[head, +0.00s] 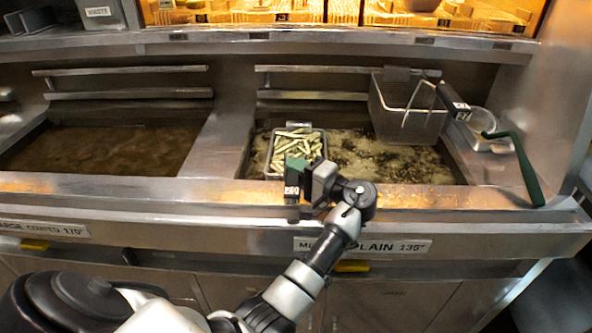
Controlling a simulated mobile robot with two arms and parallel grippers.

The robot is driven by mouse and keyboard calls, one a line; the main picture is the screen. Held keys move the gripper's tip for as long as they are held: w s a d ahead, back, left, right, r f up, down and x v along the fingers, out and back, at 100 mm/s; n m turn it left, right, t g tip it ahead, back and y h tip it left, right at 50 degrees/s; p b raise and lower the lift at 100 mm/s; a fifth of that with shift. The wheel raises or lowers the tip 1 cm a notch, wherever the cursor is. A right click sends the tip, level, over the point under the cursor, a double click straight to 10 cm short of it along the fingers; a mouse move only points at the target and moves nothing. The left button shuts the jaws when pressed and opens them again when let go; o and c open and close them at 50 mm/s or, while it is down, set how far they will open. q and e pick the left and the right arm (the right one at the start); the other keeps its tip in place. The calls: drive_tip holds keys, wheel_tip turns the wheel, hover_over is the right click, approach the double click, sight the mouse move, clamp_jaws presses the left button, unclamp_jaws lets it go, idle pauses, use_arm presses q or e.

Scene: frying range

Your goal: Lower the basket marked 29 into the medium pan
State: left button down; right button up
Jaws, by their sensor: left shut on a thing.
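A small wire basket (273,153) full of pale green sticks is at the left part of the medium pan (352,176), which holds foaming oil. The pan's front label, partly covered by my arm, reads "PLAIN 135°". I cannot tell how deep the basket sits in the oil. My left gripper (305,183) is shut on the basket's handle at the pan's front edge. A dark tag (291,191) with white digits shows there, too small to read surely, beside a green part (297,164). My right gripper is not in view.
An empty basket (405,118) with a black tagged handle hangs at the right rear of the same pan. A green-handled tool (524,168) and a metal dish (488,130) lie on the right ledge. Another oil pan (100,150) is at left. Rails (310,95) run behind.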

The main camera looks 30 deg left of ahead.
use_arm(q)
drive_tip(key=shift+f+b, duration=0.4)
drive_tip(key=shift+f, duration=0.1)
idle(0.3)
drive_tip(key=c, duration=0.8)
unclamp_jaws()
drive_tip(key=shift+c, duration=0.2)
drive_tip(key=shift+f, duration=0.15)
